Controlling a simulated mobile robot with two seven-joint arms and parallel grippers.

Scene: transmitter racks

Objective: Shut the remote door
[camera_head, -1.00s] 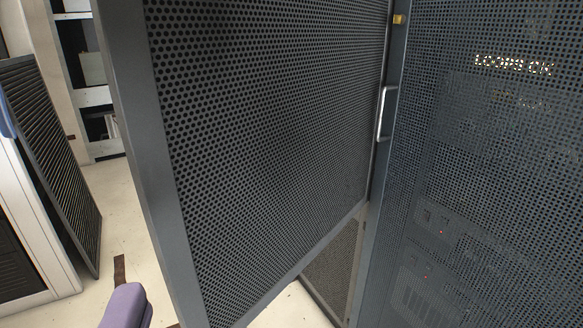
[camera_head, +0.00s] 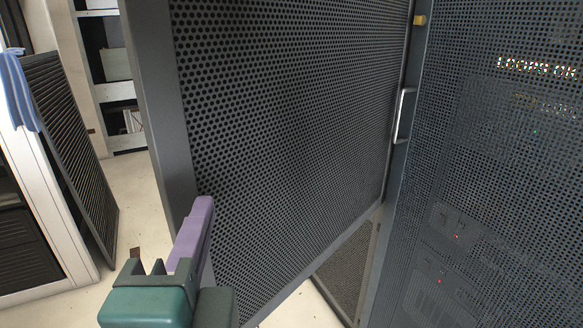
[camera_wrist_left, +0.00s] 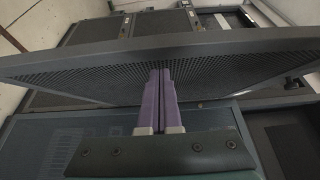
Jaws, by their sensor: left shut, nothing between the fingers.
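A tall dark mesh door (camera_head: 290,120) with a grey frame stands open in the head view, its free edge toward me on the left and its far edge beside the rack. My left gripper (camera_head: 203,208) has purple fingers, shut and empty, in front of the lower left of the door. In the left wrist view the shut fingers (camera_wrist_left: 160,74) point at the door's mesh (camera_wrist_left: 215,68), close to it; I cannot tell whether they touch. My right gripper is not in view.
A rack front (camera_head: 500,170) with lit lettering stands at the right, with a metal handle (camera_head: 404,115) at its left side.

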